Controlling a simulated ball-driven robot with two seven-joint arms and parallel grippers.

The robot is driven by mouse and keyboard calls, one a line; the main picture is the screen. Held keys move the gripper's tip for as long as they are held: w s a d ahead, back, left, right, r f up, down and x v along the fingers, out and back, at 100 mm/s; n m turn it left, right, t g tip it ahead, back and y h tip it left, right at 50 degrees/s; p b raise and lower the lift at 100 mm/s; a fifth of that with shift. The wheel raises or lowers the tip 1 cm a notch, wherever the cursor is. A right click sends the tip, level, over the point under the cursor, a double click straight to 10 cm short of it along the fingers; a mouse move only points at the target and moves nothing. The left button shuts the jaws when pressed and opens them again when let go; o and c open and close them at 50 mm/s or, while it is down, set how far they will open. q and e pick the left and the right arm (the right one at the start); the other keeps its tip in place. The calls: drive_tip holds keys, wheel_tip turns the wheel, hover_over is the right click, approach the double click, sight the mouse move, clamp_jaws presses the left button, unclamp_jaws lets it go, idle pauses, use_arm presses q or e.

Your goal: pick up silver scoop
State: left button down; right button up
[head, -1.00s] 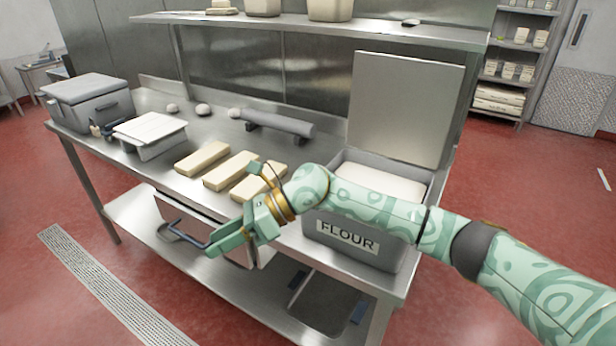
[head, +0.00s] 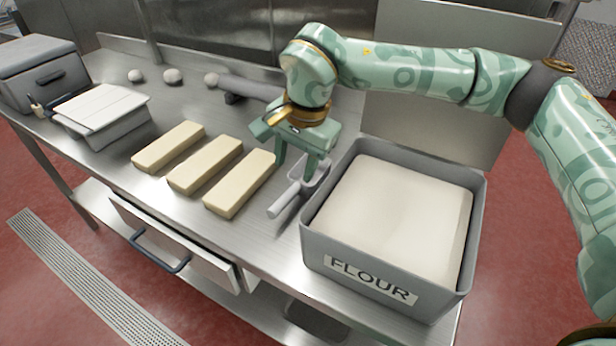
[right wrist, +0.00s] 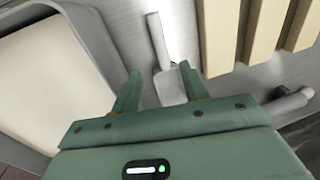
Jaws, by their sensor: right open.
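The silver scoop (head: 284,201) lies on the steel table between the dough bars and the flour bin, its handle pointing to the table's front edge. My right gripper (head: 298,168) is above the scoop's bowl end, pointing down, with its fingers apart. In the right wrist view, the scoop (right wrist: 170,88) shows its bowl between the two open fingers of my right gripper (right wrist: 160,78), with its handle reaching away from them. I cannot tell whether the fingers touch it. Part of the bowl is hidden by the gripper in the head view. My left gripper is not in view.
The grey flour bin (head: 318,243) stands close to the right of the scoop. Pale dough bars (head: 240,183) lie to its left. A grey rolling pin (head: 250,88) lies behind. A drawer (head: 175,243) under the table front stands partly open.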

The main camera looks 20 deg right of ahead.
sight(289, 194)
drive_tip(key=f, duration=0.3)
drive_tip(key=w+f+b, duration=0.1)
drive_tip(key=f, duration=0.1)
drive_tip(key=shift+w+a+f, duration=0.1)
drive_tip(key=shift+a+f, duration=0.2)
drive_tip(key=shift+f, duration=0.35)
drive_tip(key=f, duration=0.1)
drive_tip(key=f+b, duration=0.1)
drive_tip(key=f, duration=0.1)
drive_tip(key=w+f+b, duration=0.1)
drive_tip(key=f, duration=0.1)
drive_tip(key=shift+a, duration=0.3)
drive_tip(key=shift+r, duration=0.1)
drive_tip(key=shift+c, duration=0.5)
clamp_jaws()
